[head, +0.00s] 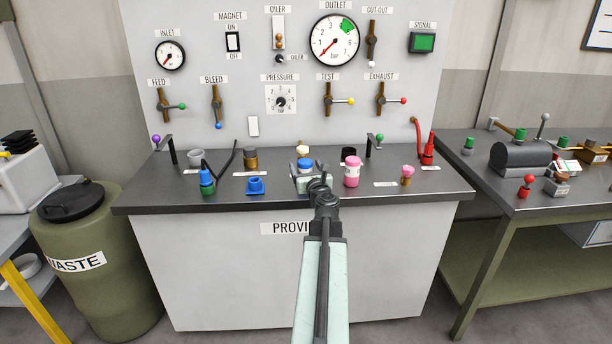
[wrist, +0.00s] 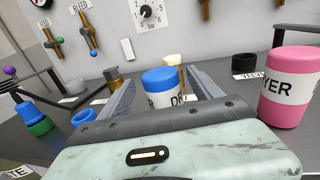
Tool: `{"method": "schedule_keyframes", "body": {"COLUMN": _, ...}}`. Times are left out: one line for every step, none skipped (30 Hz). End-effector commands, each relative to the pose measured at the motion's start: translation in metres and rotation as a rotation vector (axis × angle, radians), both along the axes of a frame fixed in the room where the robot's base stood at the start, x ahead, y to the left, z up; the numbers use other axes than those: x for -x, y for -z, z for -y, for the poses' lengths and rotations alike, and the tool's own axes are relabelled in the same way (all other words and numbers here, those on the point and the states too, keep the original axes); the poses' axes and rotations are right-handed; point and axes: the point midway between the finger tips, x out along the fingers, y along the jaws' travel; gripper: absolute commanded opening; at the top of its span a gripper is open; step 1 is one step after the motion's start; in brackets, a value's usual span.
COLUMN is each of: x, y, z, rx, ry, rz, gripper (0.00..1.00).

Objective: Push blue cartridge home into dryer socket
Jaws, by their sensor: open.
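The blue cartridge (head: 305,165) is a short white cylinder with a blue cap, standing on the dark bench top in front of the panel. In the wrist view, its blue cap and part of its dark lettering (wrist: 161,83) show between my two fingers. My gripper (head: 308,172) is open, with one finger on each side of the cartridge; I cannot tell whether either touches it. The gripper body hides the cartridge's lower part. The dryer socket cannot be made out, and I cannot tell how deep the cartridge sits.
A pink cartridge (head: 351,171) stands close to the right of my gripper. A black ring (head: 349,152) lies behind it. A blue cup (head: 255,186), a brass fitting (head: 250,158) and a blue-green bottle (head: 207,181) stand to the left. The panel with gauges rises behind.

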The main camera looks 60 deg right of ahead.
Motion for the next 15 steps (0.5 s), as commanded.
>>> {"method": "schedule_keyframes", "body": {"x": -0.006, "y": 0.000, "z": 0.008, "rx": 0.000, "ry": 0.000, "rz": 0.000, "gripper": 0.74}}
{"method": "schedule_keyframes", "body": {"x": -0.009, "y": 0.000, "z": 0.013, "rx": 0.000, "ry": 0.000, "rz": 0.000, "gripper": 0.74}}
{"method": "schedule_keyframes", "body": {"x": -0.015, "y": 0.000, "z": 0.019, "rx": 0.000, "ry": 0.000, "rz": 0.000, "gripper": 0.74}}
{"method": "schedule_keyframes", "body": {"x": -0.019, "y": 0.001, "z": 0.023, "rx": 0.000, "ry": 0.000, "rz": 0.000, "gripper": 0.74}}
{"method": "schedule_keyframes", "body": {"x": -0.023, "y": 0.000, "z": 0.027, "rx": 0.000, "ry": 0.000, "rz": 0.000, "gripper": 0.74}}
{"method": "schedule_keyframes", "body": {"x": -0.027, "y": 0.000, "z": 0.031, "rx": 0.000, "ry": 0.000, "rz": 0.000, "gripper": 0.74}}
{"method": "schedule_keyframes", "body": {"x": -0.029, "y": 0.000, "z": 0.033, "rx": 0.000, "ry": 0.000, "rz": 0.000, "gripper": 0.74}}
{"method": "schedule_keyframes", "body": {"x": -0.031, "y": 0.000, "z": 0.034, "rx": 0.000, "ry": 0.001, "rz": 0.000, "gripper": 0.74}}
{"method": "schedule_keyframes", "body": {"x": -0.031, "y": 0.000, "z": 0.035, "rx": 0.000, "ry": 0.002, "rz": 0.000, "gripper": 0.74}}
{"method": "schedule_keyframes", "body": {"x": -0.031, "y": 0.000, "z": 0.035, "rx": 0.000, "ry": 0.002, "rz": 0.000, "gripper": 0.74}}
{"method": "schedule_keyframes", "body": {"x": -0.030, "y": 0.000, "z": 0.034, "rx": 0.000, "ry": 0.002, "rz": 0.000, "gripper": 0.74}}
{"method": "schedule_keyframes", "body": {"x": -0.030, "y": 0.000, "z": 0.034, "rx": 0.000, "ry": 0.002, "rz": 0.000, "gripper": 0.74}}
{"method": "schedule_keyframes", "body": {"x": -0.030, "y": 0.000, "z": 0.034, "rx": 0.000, "ry": 0.002, "rz": 0.000, "gripper": 0.74}}
{"method": "schedule_keyframes", "body": {"x": -0.030, "y": 0.000, "z": 0.034, "rx": 0.000, "ry": 0.002, "rz": 0.000, "gripper": 0.74}}
{"method": "schedule_keyframes", "body": {"x": -0.029, "y": 0.000, "z": 0.034, "rx": 0.000, "ry": 0.002, "rz": 0.000, "gripper": 0.63}}
